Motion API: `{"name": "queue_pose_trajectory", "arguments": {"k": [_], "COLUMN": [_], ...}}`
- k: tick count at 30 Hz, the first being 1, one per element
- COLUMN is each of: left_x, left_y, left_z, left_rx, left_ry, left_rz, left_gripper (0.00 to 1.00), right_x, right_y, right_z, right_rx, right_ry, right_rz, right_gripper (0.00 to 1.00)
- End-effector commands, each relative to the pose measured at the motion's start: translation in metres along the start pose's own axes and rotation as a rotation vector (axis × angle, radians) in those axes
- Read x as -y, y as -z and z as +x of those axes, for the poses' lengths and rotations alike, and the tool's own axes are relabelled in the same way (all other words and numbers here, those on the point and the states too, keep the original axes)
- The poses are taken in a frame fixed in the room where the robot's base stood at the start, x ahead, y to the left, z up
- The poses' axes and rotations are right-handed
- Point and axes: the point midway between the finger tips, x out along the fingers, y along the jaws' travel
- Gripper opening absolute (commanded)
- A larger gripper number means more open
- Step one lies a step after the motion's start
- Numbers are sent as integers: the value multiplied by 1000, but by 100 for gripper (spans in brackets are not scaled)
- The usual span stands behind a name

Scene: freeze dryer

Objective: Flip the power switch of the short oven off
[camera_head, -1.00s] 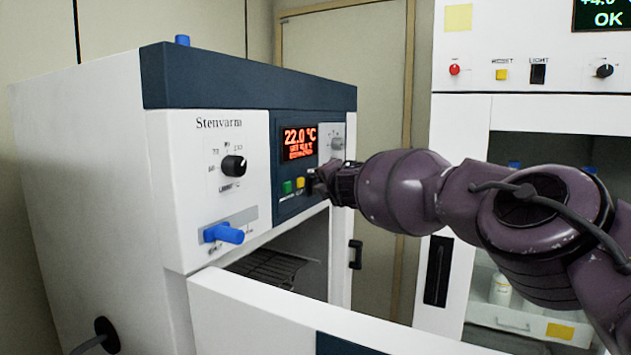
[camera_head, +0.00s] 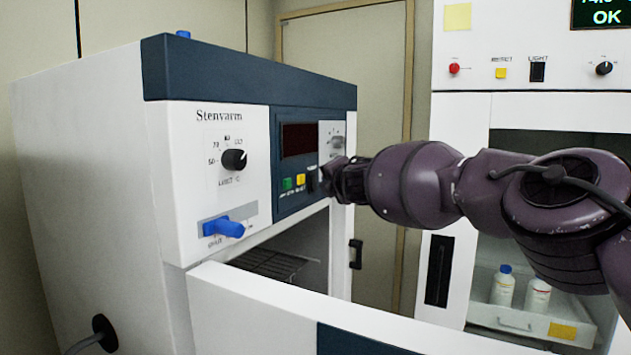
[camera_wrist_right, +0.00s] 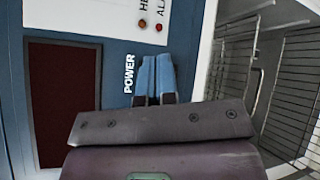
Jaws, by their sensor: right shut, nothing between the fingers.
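The short oven (camera_head: 75,170), marked Stenvarm, has a dark blue panel with a display (camera_head: 298,139) that is dark. Below the display are a green button, a yellow button and the black power switch (camera_head: 311,181). My right gripper (camera_head: 325,172) is shut and empty, with its tips close beside the switch at the panel's right. In the right wrist view the shut fingers (camera_wrist_right: 157,78) are next to the POWER label. They hide the switch there, and I cannot tell whether they touch it. My left gripper is not in view.
The oven door (camera_head: 255,310) hangs open in front, below my right arm, with a wire rack (camera_head: 270,263) inside. A blue handle (camera_head: 228,227) sticks out at the oven's left front. A white cabinet (camera_head: 455,180) with bottles stands at the right.

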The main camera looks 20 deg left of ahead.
Motion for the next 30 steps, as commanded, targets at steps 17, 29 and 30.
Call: {"name": "queue_pose_trajectory", "arguments": {"k": [17,29,30], "left_x": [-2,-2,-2], "left_y": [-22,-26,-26], "left_z": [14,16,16], "left_rx": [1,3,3], "left_ry": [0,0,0], "left_rz": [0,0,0], "left_gripper": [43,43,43], "right_x": [17,26,26], "right_y": [-14,-26,-26], "right_z": [-19,-35,-35], "right_rx": [1,0,1], "right_ry": [0,0,0], "right_rz": [2,1,1], "right_gripper": [0,0,0]}}
